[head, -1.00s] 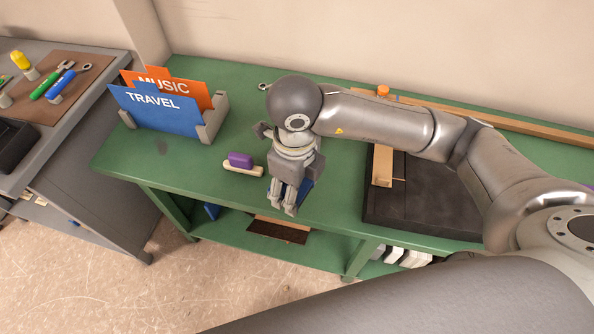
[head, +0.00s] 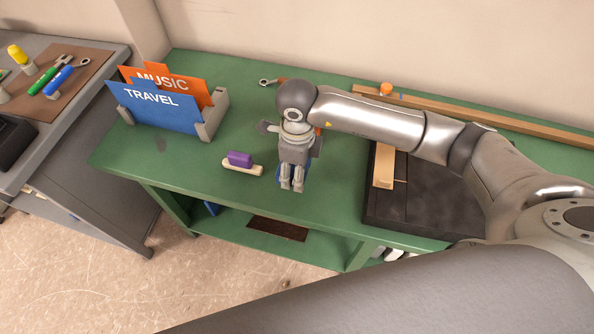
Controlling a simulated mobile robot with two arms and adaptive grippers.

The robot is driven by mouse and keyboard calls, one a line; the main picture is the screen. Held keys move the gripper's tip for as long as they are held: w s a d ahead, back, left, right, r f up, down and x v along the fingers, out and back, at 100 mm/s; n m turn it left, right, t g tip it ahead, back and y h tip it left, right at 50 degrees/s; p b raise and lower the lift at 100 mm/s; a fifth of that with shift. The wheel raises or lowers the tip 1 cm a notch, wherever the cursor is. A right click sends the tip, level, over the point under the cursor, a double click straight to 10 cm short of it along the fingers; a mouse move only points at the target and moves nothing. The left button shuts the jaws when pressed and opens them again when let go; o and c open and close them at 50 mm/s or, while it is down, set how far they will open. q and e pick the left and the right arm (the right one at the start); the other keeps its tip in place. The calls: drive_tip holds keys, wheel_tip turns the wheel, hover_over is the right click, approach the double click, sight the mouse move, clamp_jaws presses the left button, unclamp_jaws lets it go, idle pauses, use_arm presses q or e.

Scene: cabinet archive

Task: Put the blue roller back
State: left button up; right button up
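My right gripper (head: 292,187) points down over the front part of the green table, with its arm coming in from the right. Its two fingers are close together, and I cannot tell whether they hold anything. A small blue piece (head: 307,174) shows beside and behind the fingers. Most of it is hidden by the gripper, so I cannot tell for sure that it is the blue roller or whether it is gripped. My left gripper is not in view.
A purple-topped wooden block (head: 240,161) lies left of the gripper. The holder (head: 214,122) with TRAVEL and MUSIC cards stands at the back left. A dark mat (head: 430,195) lies right. A wooden rail (head: 480,118) runs along the back. A grey bench (head: 100,62) with tools stands left.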

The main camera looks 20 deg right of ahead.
drive_tip(key=shift+w+d+f, duration=0.1)
drive_tip(key=shift+w+f, duration=0.25)
drive_tip(key=shift+f, duration=0.1)
wheel_tip(320, 180, down, 3)
drive_tip(key=shift+w+d+p, duration=0.1)
drive_tip(key=shift+w+p, duration=0.05)
drive_tip(key=shift+p, duration=0.45)
drive_tip(key=shift+f, duration=0.25)
drive_tip(key=shift+f+b, duration=0.25)
drive_tip(key=shift+b, duration=0.05)
drive_tip(key=o, duration=1.2)
drive_tip(key=shift+r, duration=0.1)
drive_tip(key=shift+c, duration=0.2)
